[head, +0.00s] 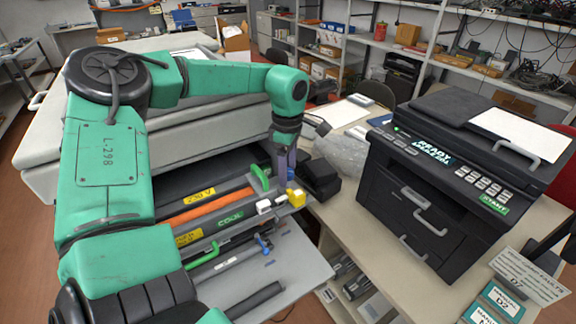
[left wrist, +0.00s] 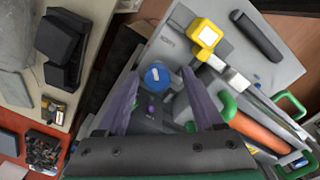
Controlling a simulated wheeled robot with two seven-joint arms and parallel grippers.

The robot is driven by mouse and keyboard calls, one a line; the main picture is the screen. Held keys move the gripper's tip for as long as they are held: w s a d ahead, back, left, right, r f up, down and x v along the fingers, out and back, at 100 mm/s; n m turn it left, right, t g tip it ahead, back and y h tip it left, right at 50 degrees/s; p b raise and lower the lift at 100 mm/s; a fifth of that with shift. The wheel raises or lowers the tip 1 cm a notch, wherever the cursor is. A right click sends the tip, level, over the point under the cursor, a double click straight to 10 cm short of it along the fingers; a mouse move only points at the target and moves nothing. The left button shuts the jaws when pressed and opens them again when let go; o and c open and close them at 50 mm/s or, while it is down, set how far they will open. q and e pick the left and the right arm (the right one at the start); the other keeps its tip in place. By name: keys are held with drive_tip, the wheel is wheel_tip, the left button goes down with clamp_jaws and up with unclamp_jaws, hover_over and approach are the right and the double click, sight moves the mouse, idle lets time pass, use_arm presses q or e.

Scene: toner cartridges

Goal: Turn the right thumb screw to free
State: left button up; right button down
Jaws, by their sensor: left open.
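A round blue knob (left wrist: 157,76), which looks like a thumb screw, shows in the left wrist view on the dark grey machine part. My left gripper (left wrist: 160,73) is open, its two purple fingers standing on either side of the knob in that view. I cannot tell whether they touch it. In the head view my left gripper (head: 284,178) points down at the right end of the open drawer unit, and its fingers hide the knob there. A yellow block (head: 296,197) is just beside the fingers; it also shows in the left wrist view (left wrist: 206,34).
The open machine has a green lever (head: 205,257), an orange bar (head: 222,205) and a blue-ended rod (head: 262,243). A grey panel (head: 295,262) extends in front. Black blocks (head: 319,178) and a black printer (head: 435,185) stand on the table at right.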

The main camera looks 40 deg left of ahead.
use_arm(q)
drive_tip(key=shift+c, duration=0.9)
drive_tip(key=shift+w+a+f, duration=0.1)
drive_tip(key=shift+w+a, duration=0.05)
clamp_jaws()
use_arm(e)
drive_tip(key=shift+s+d, duration=0.25)
drive_tip(key=shift+s, duration=0.15)
drive_tip(key=shift+d+f, duration=0.1)
drive_tip(key=shift+f, duration=0.05)
